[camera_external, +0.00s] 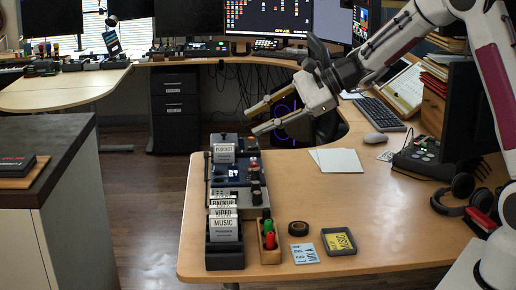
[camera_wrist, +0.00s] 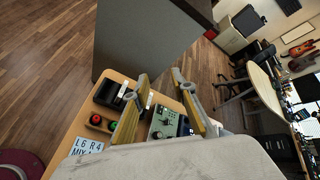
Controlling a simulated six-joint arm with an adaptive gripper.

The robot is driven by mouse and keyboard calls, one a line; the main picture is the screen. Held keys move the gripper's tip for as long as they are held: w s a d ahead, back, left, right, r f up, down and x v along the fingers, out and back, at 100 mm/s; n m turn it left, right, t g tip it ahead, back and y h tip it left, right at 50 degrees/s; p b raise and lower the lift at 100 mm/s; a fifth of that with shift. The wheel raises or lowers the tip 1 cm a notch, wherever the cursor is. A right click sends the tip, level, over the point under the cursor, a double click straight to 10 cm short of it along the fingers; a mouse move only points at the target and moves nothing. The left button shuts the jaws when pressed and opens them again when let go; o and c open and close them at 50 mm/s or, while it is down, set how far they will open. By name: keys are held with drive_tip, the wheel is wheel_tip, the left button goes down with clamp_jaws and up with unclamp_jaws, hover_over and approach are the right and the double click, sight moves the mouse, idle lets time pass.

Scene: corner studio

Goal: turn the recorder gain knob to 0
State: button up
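The recorder appears to be the small grey and blue unit (camera_external: 229,190) in the row of gear along the desk's left edge. Dark round knobs (camera_external: 256,197) sit along its right side. Which knob is the gain, and its setting, are too small to read. In the wrist view a grey-green unit with knobs (camera_wrist: 163,123) shows between my fingers, partly covered by them. My gripper (camera_external: 252,121) is open and empty, above and behind the row of gear, apart from it. Its two spread fingers also show in the wrist view (camera_wrist: 160,76).
A wooden holder with red and green pieces (camera_external: 269,250), a tape roll (camera_external: 298,228) and a yellow-labelled tray (camera_external: 339,241) lie nearby. The middle desk is mostly clear around white paper (camera_external: 338,161).

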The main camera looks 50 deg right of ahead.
drive_tip(key=w+d+f+m+t+h, duration=0.2)
drive_tip(key=w+d+f+m+t, duration=0.1)
drive_tip(key=w+d+f+m, duration=0.6)
drive_tip(key=m+t+h, duration=0.1)
drive_tip(key=m+h, duration=0.4)
drive_tip(key=m, duration=0.2)
approach(257, 170)
drive_tip(key=x, duration=0.3)
drive_tip(key=shift+s+f, duration=0.1)
drive_tip(key=shift+x, duration=3.85)
drive_tip(key=shift+a, duration=0.15)
drive_tip(key=shift+c, duration=0.4)
clamp_jaws()
